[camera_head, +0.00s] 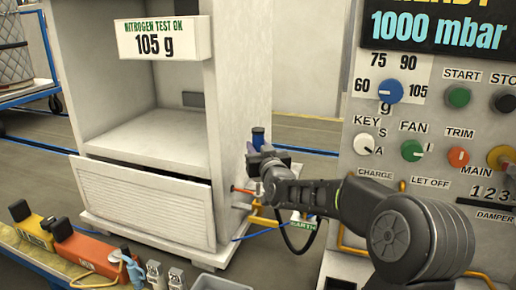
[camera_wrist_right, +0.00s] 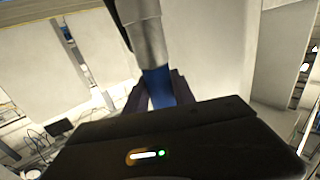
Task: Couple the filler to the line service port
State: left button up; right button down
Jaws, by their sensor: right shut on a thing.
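My right gripper (camera_head: 262,152) is at the side of the white cabinet (camera_head: 240,80), right of its open front. It is shut on the filler, whose blue part (camera_head: 258,137) sticks up above the fingers. In the right wrist view the filler shows as a blue band (camera_wrist_right: 158,88) between the two dark fingers, with a grey cylinder (camera_wrist_right: 148,40) beyond it. An orange pipe stub (camera_head: 243,190) sits low on the cabinet side, just below the gripper. I cannot tell whether it is the line service port, or whether the filler touches a port. My left gripper is not in view.
A control panel (camera_head: 430,120) with knobs and buttons stands on the right, behind my right arm. A black hose (camera_head: 293,243) hangs below the gripper near a green earth tag (camera_head: 303,223). Yellow (camera_head: 30,227) and orange (camera_head: 85,250) tools lie at the front left.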

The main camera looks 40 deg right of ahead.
jog(key=shift+b, duration=0.95)
dwell(1.4)
jog(key=shift+f+b, duration=2.6)
jog(key=c, duration=1.2)
grip_release()
jog(key=shift+o, duration=1.2)
jog(key=shift+f, duration=0.1)
jog(key=v, duration=0.8)
jog(key=shift+w, duration=0.1)
